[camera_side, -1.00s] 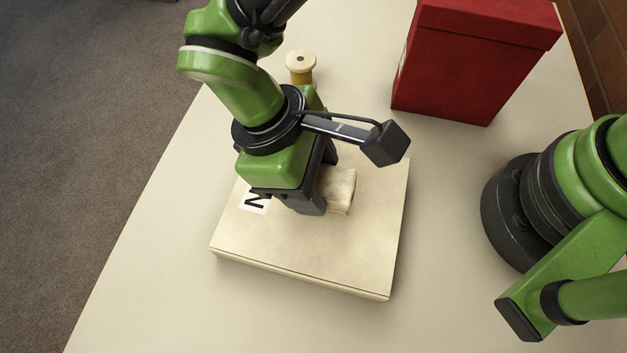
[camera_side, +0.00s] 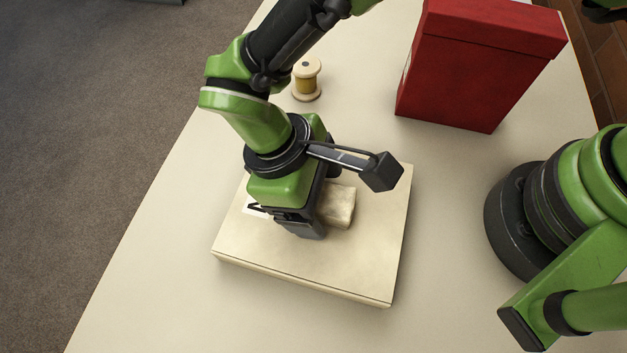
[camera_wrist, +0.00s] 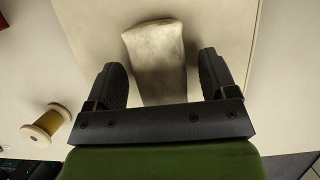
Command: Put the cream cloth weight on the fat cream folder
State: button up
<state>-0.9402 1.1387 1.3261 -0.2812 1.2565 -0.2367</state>
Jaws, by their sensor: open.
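The cream cloth weight (camera_side: 338,205) lies on top of the fat cream folder (camera_side: 300,262), near its middle, in the side view. In the wrist view the weight (camera_wrist: 158,58) lies between the two fingers, with a gap visible on each side. My gripper (camera_side: 302,228) is low over the folder, beside the weight as the side view shows it. In the wrist view my gripper (camera_wrist: 163,80) is open, its black fingers apart. The folder (camera_wrist: 218,30) also shows under the weight there. My gripper hides part of the folder's label and part of the weight.
A wooden spool (camera_side: 306,80) with yellow winding stands on the table behind the folder; it also shows in the wrist view (camera_wrist: 46,124). A tall red box (camera_side: 480,70) stands at the back right. The pale table (camera_side: 140,270) is clear left of the folder.

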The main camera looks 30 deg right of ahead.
jog(key=v, duration=1.2)
jog(key=shift+r, duration=0.15)
jog(key=w+d+r+m+t+y, duration=0.3)
jog(key=d+r+m+y, duration=0.15)
jog(key=d+r, duration=0.95)
jog(key=s+d+r+m+t, duration=0.1)
jog(key=s+d+m+t, duration=0.6)
jog(key=s+d, duration=0.3)
jog(key=d+m, duration=0.1)
jog(key=d, duration=0.2)
jog(key=shift+s+d+r+m+y, duration=0.25)
jog(key=shift+r+m+y, duration=0.1)
